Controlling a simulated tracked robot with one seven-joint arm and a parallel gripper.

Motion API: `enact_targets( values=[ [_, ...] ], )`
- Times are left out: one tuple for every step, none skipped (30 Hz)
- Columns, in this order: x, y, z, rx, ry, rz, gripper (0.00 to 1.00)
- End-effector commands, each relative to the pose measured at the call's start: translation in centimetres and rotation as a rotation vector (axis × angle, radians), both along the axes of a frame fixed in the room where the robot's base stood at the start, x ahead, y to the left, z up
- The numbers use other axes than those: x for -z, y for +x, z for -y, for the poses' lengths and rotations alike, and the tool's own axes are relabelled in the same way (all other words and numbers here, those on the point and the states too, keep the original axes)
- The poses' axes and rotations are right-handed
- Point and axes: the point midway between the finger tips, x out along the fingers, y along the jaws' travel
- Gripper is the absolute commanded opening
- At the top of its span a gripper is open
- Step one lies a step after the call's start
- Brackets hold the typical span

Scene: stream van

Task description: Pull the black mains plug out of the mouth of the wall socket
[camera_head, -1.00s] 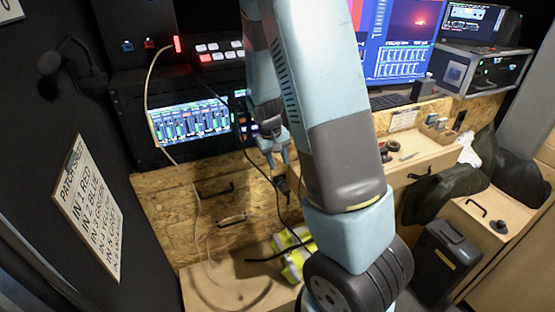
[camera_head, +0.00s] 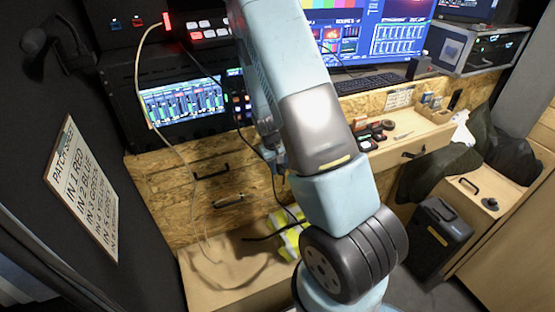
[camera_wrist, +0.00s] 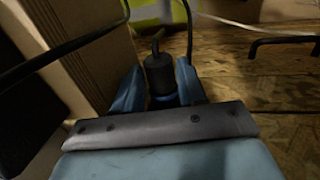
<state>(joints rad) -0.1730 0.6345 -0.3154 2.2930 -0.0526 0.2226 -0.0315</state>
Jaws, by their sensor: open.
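In the wrist view, a black cylindrical body with a cable at its far end, which looks like the mains plug (camera_wrist: 159,73), stands between the two blue fingers of my gripper (camera_wrist: 158,80). The fingers are open, one on each side of it; I cannot tell whether either touches it. A blue ring (camera_wrist: 163,99) shows at the plug's near end, possibly the socket mouth, mostly hidden by my gripper's body. In the head view my gripper (camera_head: 275,158) is low beside the wooden cabinet front, largely covered by my arm, and the plug cannot be made out there.
Black cables (camera_head: 268,237) hang and loop near the plug. A drawer handle (camera_wrist: 284,42) juts from the chipboard front (camera_head: 165,175). A black case (camera_head: 437,235) stands to the right.

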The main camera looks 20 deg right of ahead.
Motion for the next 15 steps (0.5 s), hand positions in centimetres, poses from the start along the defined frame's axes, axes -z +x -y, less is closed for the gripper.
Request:
enact_targets(
  values=[
    [0.34,0.0,0.09,0.0,0.0,0.0,0.41],
    [0.48,0.01,0.12,0.0,0.0,0.0,0.41],
    [0.63,0.01,0.15,0.0,0.0,0.0,0.41],
    [0.73,0.0,0.17,0.0,0.0,0.0,0.41],
    [0.81,0.0,0.18,0.0,0.0,0.0,0.41],
    [0.88,-0.01,0.2,0.0,0.0,0.0,0.41],
    [0.91,-0.01,0.2,0.0,0.0,0.0,0.41],
    [0.93,0.0,0.21,0.0,0.0,0.0,0.41],
    [0.93,0.0,0.21,0.0,0.0,0.0,0.41],
    [0.93,0.0,0.21,0.0,0.0,0.0,0.41],
    [0.92,0.0,0.2,0.0,0.0,0.001,0.41],
    [0.92,0.0,0.2,0.0,0.0,0.001,0.41],
    [0.91,0.01,0.2,0.0,0.0,0.001,0.41],
    [0.91,0.01,0.2,0.0,0.0,0.001,0.41],
    [0.91,0.01,0.2,0.0,0.0,0.001,0.37]
  ],
)
